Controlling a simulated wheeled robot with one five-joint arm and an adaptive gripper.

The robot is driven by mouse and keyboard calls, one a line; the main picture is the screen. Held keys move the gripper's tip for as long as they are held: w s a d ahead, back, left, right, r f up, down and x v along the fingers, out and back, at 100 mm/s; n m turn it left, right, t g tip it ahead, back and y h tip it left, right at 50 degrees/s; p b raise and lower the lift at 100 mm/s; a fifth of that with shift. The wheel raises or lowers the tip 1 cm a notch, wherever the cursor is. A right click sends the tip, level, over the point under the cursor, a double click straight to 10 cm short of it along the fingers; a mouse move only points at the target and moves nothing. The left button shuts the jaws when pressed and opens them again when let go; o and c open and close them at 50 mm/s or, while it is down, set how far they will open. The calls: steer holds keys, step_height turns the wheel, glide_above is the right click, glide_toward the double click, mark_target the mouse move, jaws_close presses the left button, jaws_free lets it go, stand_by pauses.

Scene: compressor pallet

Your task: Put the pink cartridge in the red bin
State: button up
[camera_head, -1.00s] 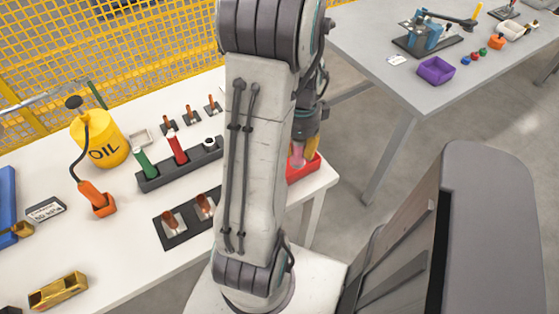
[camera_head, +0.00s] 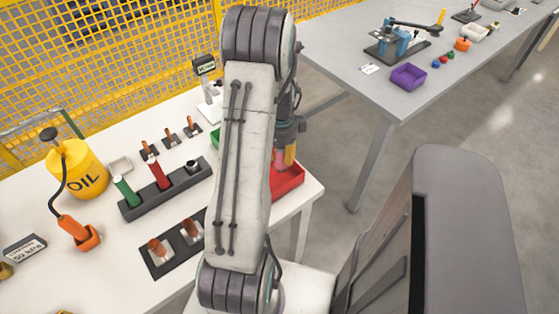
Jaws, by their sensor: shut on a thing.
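The red bin (camera_head: 289,181) stands at the right end of the white table, partly hidden behind my arm. My gripper (camera_head: 286,160) points down over the bin, with its upper part and one side hidden by my arm link. It is shut on the pink cartridge (camera_head: 278,161), of which only a small pink part shows beside an orange-yellow finger. Whether the cartridge's lower end is inside the bin or above its rim, I cannot tell.
A dark rack (camera_head: 170,191) with green and red cartridges stands left of my arm. A yellow oil can (camera_head: 79,169) is further left. A grey table (camera_head: 380,92) with a purple bin (camera_head: 408,76) stands across a floor gap. Yellow fencing (camera_head: 120,60) runs behind.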

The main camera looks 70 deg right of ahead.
mark_target(280, 162)
steer(key=shift+w+d+f, duration=0.3)
steer(key=shift+d+f, duration=0.05)
steer(key=shift+d, duration=0.1)
steer(key=shift+f+b, duration=0.4)
steer(key=shift+f, duration=1.55)
steer(key=shift+f, duration=0.2)
steer(key=o, duration=1.2)
steer(key=shift+r, duration=0.1)
steer(key=shift+c, duration=0.2)
steer(key=shift+r, duration=0.1)
